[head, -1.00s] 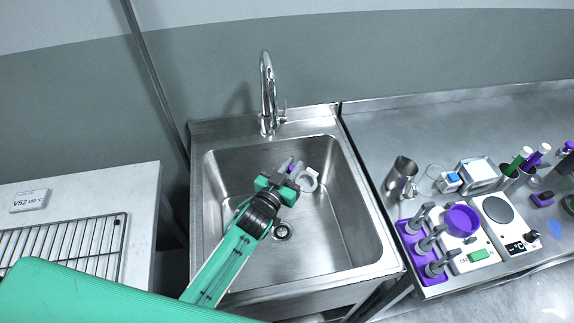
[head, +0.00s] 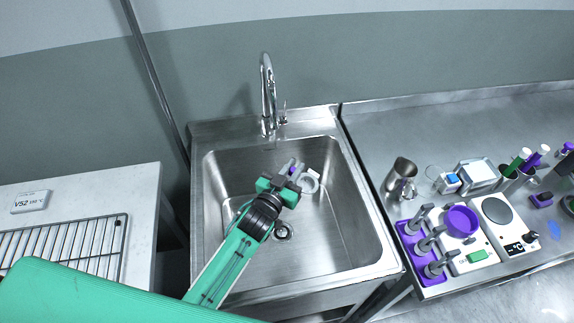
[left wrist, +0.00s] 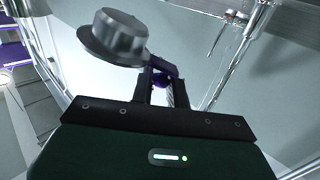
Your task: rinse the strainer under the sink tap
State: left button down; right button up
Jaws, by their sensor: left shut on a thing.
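My left gripper (head: 294,172) reaches into the sink (head: 340,240) and is shut on the strainer's purple handle. The strainer (head: 312,183) is a small grey cup with a rim, held above the basin floor, right of the fingers. In the left wrist view the strainer (left wrist: 120,38) shows as a grey metal cup, tilted, with the purple handle between the fingers (left wrist: 162,88). The chrome tap (head: 268,92) stands at the sink's back edge, behind the strainer. No water stream can be made out in the head view. My right gripper is not in view.
Right of the sink, a steel counter holds a metal jug (head: 401,176), a purple rack (head: 421,258) with grey tools, a purple bowl (head: 461,221) and a hotplate (head: 497,211). A wire rack (head: 65,250) lies on the left table. The basin's right side is free.

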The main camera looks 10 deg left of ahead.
pick_arm(q)
jog(key=s+d+r+p, duration=0.2)
jog(key=r, duration=0.1)
jog(key=shift+s+d+p, duration=0.15)
jog(key=shift+s+p, duration=0.15)
jog(key=shift+p, duration=0.05)
jog(key=shift+s+d+r, duration=0.3)
jog(key=shift+s, duration=0.05)
